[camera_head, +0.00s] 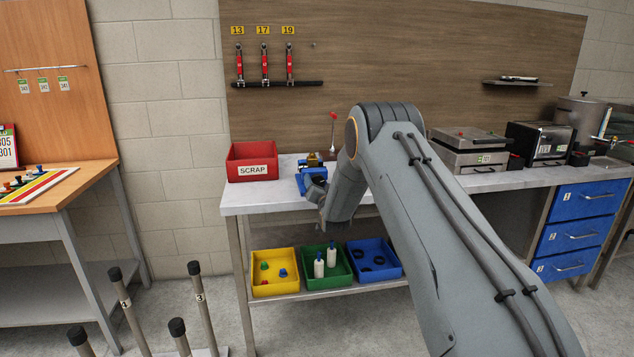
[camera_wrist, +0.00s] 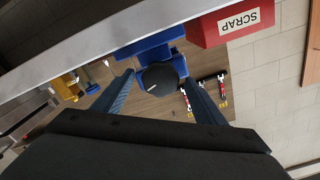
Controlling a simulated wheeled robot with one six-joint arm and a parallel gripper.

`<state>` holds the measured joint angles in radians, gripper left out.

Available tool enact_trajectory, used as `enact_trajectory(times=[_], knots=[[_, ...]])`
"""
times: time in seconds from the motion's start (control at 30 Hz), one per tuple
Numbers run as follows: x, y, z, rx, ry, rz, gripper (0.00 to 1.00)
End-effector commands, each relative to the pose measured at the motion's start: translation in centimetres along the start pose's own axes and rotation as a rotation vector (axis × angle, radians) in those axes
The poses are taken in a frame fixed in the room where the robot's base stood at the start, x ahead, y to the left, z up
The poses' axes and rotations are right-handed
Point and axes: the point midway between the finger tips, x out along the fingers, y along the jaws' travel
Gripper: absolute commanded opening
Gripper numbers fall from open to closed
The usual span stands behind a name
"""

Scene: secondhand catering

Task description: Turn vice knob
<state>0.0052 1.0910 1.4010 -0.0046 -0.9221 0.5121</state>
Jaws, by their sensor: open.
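The blue vice (camera_head: 309,167) stands on the grey workbench, near its front edge and right of the red scrap bin. In the wrist view, the vice's blue body (camera_wrist: 150,46) is behind a round black knob (camera_wrist: 160,78) with a short white mark on its face. My gripper (camera_wrist: 158,80) is open, with one finger on either side of the knob. Gaps show between the fingers and the knob. In the head view, my gripper (camera_head: 319,192) is at the front of the vice, and my arm hides part of that area.
A red scrap bin (camera_head: 252,162) stands left of the vice. Yellow (camera_head: 274,287), green (camera_head: 313,284) and blue (camera_head: 374,273) trays are on the shelf below. Red-handled tools (camera_head: 265,65) hang on the back board. Several posts (camera_head: 127,307) rise in the left foreground.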

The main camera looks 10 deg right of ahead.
Motion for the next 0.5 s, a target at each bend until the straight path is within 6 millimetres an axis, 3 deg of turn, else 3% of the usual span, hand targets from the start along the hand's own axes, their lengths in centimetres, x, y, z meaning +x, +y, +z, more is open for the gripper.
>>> enact_trajectory(times=[0.2,0.5], knots=[[1.8,-0.1,0.1,0.000,0.000,-0.001,0.65],[2.2,-0.1,0.1,0.000,-0.002,-0.001,0.65]])
